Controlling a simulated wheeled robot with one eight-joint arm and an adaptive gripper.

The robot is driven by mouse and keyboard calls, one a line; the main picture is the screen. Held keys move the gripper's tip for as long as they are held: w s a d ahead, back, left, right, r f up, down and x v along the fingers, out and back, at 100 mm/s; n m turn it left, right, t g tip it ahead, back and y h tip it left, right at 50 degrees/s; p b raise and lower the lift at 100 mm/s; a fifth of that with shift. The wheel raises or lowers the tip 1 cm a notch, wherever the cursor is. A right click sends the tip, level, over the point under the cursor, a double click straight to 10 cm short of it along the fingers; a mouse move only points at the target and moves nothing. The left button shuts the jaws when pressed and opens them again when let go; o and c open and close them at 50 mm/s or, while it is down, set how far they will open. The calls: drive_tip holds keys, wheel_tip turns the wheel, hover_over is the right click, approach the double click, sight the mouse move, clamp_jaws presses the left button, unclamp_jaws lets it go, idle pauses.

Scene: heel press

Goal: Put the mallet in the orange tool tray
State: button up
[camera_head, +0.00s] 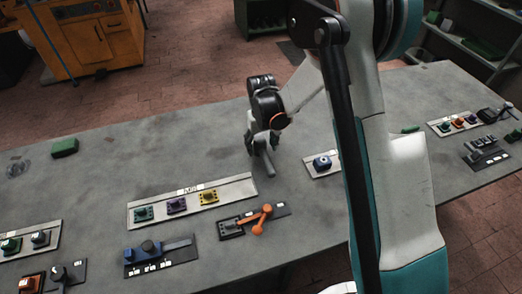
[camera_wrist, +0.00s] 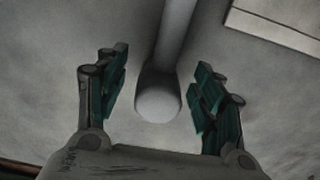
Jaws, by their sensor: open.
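My gripper (camera_head: 264,146) points down over the middle of the grey table. In the wrist view my gripper (camera_wrist: 160,92) is open, with its green-padded fingers apart. A grey rod with a rounded end (camera_wrist: 158,98) lies between the fingers, with gaps on both sides. It looks like the mallet's handle, but no mallet head can be made out. In the head view a short grey rod (camera_head: 265,163) shows just below my gripper. I cannot make out an orange tool tray in either view.
The grey table (camera_head: 90,190) carries a panel with green, purple and yellow blocks (camera_head: 190,201), an orange lever fixture (camera_head: 258,219) and a blue fixture (camera_head: 150,255). A green block (camera_head: 64,147) lies far left.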

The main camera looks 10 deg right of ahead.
sight(261, 150)
wheel_tip(261, 150, down, 3)
drive_tip(key=shift+f+b, duration=0.1)
drive_tip(key=shift+b, duration=0.25)
drive_tip(key=shift+a, duration=0.1)
clamp_jaws()
drive_tip(key=shift+r, duration=0.2)
